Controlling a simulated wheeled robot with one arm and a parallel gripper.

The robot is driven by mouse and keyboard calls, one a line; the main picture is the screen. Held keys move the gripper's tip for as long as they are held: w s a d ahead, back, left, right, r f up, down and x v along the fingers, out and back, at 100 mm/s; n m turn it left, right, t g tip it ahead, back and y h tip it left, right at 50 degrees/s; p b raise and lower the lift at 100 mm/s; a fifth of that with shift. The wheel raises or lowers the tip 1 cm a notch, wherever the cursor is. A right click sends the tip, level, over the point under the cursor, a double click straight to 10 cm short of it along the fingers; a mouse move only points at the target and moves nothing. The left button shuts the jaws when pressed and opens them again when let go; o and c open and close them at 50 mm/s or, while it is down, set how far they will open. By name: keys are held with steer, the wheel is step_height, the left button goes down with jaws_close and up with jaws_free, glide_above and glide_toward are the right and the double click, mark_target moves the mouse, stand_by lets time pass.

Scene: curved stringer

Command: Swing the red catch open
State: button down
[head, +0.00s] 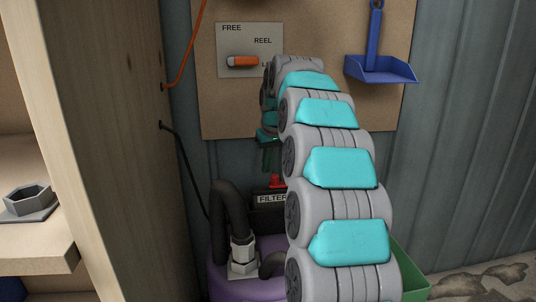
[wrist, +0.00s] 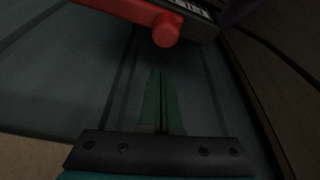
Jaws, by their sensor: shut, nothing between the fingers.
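The red catch (head: 277,181) sits at the top of a black box with a FILTER label (head: 271,199), just below my gripper (head: 270,168) in the head view. My arm hides part of the box. In the wrist view the red catch (wrist: 166,28) shows at the top as a red bar with a rounded knob, beside the black labelled box (wrist: 200,15). My gripper (wrist: 160,72) has its green fingers together, with nothing between them. The fingertips point toward the knob and look apart from it, with a small gap in the picture.
A purple canister (head: 240,288) with a dark hose (head: 222,205) and a pale fitting (head: 243,255) stands below. A wooden shelf post (head: 110,130) rises at left. A pegboard holds a FREE/REEL switch (head: 243,61) and a blue dustpan (head: 380,70). A green bin (head: 412,275) is at lower right.

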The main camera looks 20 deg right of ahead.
steer(key=shift+s+r, duration=0.1)
steer(key=shift+s, duration=1.55)
